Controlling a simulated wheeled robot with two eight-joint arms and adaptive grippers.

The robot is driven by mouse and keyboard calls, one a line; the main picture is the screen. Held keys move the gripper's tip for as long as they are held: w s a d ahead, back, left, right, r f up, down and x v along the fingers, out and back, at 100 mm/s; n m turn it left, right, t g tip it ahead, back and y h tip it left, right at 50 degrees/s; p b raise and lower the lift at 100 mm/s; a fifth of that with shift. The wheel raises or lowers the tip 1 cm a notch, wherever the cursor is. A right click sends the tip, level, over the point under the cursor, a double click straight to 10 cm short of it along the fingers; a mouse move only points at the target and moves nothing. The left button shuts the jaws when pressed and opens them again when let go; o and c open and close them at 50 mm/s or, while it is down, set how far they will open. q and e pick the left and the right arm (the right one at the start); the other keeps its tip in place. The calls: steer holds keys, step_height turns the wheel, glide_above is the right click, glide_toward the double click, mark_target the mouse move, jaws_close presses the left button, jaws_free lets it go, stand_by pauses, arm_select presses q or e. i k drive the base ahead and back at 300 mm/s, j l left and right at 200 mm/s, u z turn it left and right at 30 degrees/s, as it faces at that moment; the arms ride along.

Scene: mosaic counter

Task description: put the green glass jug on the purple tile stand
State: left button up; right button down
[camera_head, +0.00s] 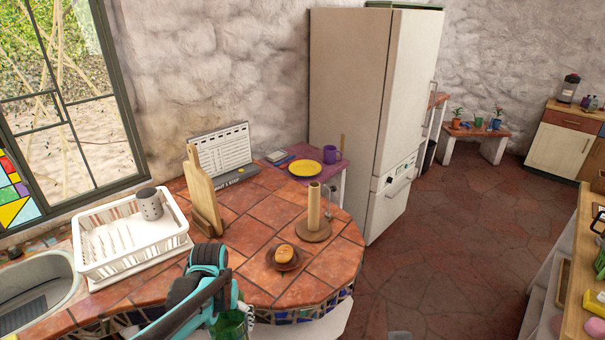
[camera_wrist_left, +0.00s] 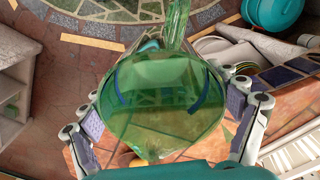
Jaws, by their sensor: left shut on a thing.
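The green glass jug (camera_head: 228,326) is at the bottom of the head view, in front of the counter's near edge and partly hidden by my arm. In the left wrist view the jug (camera_wrist_left: 160,100) fills the middle, its narrower part toward the top. My left gripper (camera_wrist_left: 165,118) is shut on the jug, with a finger on each side of it. The purple tile stand (camera_head: 308,151) is beyond the counter, beside the fridge. It bears a yellow plate (camera_head: 305,168), a purple mug (camera_head: 331,154) and small items at its back left. My right gripper is not in view.
On the tiled counter (camera_head: 255,235) stand a white dish rack (camera_head: 130,240), a cutting board (camera_head: 203,195), a calendar (camera_head: 222,150), a wooden paper-towel holder (camera_head: 313,208) and a small plate with a bun (camera_head: 286,256). The fridge (camera_head: 370,110) rises beside the stand. Floor right of the counter is open.

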mark_target(313, 153)
steer(key=i+l+z, duration=0.45)
steer(key=i+l, duration=1)
steer(key=i, duration=0.15)
